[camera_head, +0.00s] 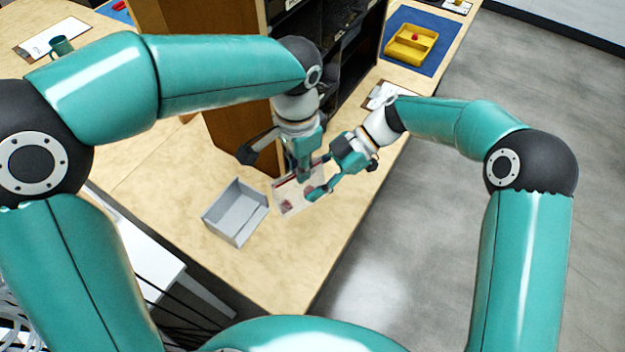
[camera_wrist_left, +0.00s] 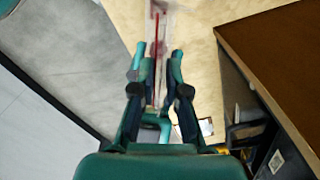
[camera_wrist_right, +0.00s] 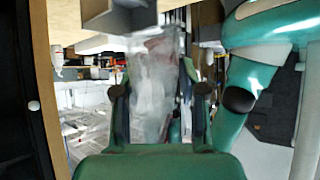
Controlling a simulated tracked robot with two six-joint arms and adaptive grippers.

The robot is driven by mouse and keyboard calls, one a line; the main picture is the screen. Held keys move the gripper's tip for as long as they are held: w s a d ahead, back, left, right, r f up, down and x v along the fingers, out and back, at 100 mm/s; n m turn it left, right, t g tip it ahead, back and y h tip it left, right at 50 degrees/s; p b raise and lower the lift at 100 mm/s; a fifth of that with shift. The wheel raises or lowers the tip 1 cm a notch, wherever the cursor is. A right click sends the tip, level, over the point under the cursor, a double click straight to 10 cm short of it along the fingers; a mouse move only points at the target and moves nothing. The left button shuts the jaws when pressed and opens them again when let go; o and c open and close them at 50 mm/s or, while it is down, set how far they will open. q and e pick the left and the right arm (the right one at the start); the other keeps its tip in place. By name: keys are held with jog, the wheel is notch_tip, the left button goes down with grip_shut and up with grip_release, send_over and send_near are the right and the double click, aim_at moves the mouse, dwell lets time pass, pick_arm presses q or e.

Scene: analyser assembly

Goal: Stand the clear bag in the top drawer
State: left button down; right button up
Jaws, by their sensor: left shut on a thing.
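The clear bag (camera_head: 285,201), with red marks or contents, hangs over the table beside the cabinet. My left gripper (camera_head: 303,174) is shut on it from above. In the left wrist view the bag (camera_wrist_left: 157,22) shows edge-on between the fingertips (camera_wrist_left: 159,57). My right gripper (camera_head: 318,177) is at the bag's right side with its fingers apart. In the right wrist view the bag (camera_wrist_right: 150,85) fills the space in front of and between the fingers (camera_wrist_right: 156,78); contact is unclear. No drawer can be told for certain.
A grey open-topped box (camera_head: 236,225) stands on the table left of the bag and looks empty. A brown cabinet (camera_head: 235,125) with dark shelves stands behind my grippers. A yellow tray (camera_head: 411,45) lies on a blue mat. The table's front part (camera_head: 275,270) is clear.

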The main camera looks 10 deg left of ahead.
dwell(1.2)
pick_arm(q)
jog(key=c, duration=1.2)
grip_release()
jog(key=shift+o, duration=0.2)
jog(key=shift+r, duration=0.1)
